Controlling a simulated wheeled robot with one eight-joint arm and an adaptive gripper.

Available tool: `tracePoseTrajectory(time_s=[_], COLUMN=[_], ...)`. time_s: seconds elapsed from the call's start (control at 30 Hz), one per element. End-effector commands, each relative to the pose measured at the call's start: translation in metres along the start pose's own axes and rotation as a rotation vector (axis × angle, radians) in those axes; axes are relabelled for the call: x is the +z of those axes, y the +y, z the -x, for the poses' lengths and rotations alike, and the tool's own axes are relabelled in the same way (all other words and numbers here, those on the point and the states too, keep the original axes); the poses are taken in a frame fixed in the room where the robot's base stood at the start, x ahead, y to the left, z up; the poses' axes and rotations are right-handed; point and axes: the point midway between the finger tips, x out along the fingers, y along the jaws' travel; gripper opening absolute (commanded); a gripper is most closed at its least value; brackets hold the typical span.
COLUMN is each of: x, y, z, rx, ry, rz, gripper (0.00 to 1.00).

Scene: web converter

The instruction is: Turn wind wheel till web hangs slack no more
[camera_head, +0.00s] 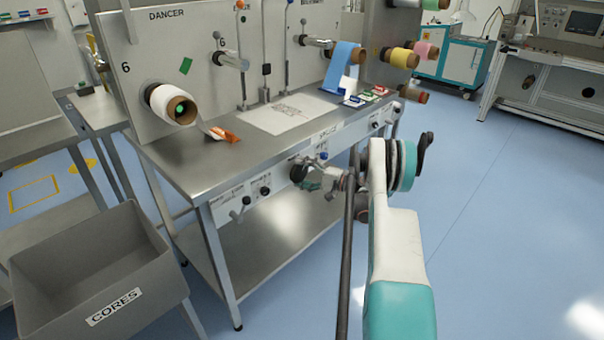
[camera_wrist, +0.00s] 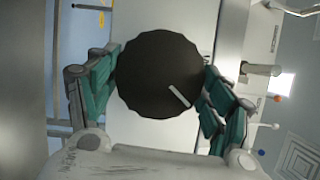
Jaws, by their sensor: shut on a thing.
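A round dark wheel (camera_wrist: 155,72) with a pale pointer mark fills the middle of the wrist view, and I take it for the wind wheel. My gripper (camera_wrist: 160,82) has its green-padded fingers on either side and is shut on its rim. In the head view my gripper (camera_head: 312,178) reaches the bench's front panel, where the dark wheel (camera_head: 298,172) is partly hidden by it. A blue web (camera_head: 342,63) hangs from a brown-cored roll onto the bench. A white roll (camera_head: 172,104) at the left has a short tail with an orange end. I cannot tell how slack either web is.
The front panel carries other black knobs (camera_head: 265,190) left of my gripper. A grey CORES bin (camera_head: 90,265) stands at the lower left. Yellow and pink rolls (camera_head: 404,58) stick out at the right. The blue floor (camera_head: 500,220) at right is clear.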

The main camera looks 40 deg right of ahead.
Motion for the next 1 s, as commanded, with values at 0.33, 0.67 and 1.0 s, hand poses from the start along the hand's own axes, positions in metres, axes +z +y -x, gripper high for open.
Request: tracePoseTrajectory(time_s=[0.33, 0.67, 1.0], x=[-0.0006, -0.0005, -0.0002], y=[0.0002, 0.0003, 0.0002], z=[0.0002, 0.0002, 0.0005], rx=[-0.008, -0.007, -0.007], ry=[0.002, 0.002, 0.001], rz=[-0.019, -0.017, -0.017], gripper=[0.5, 0.94, 0.94])
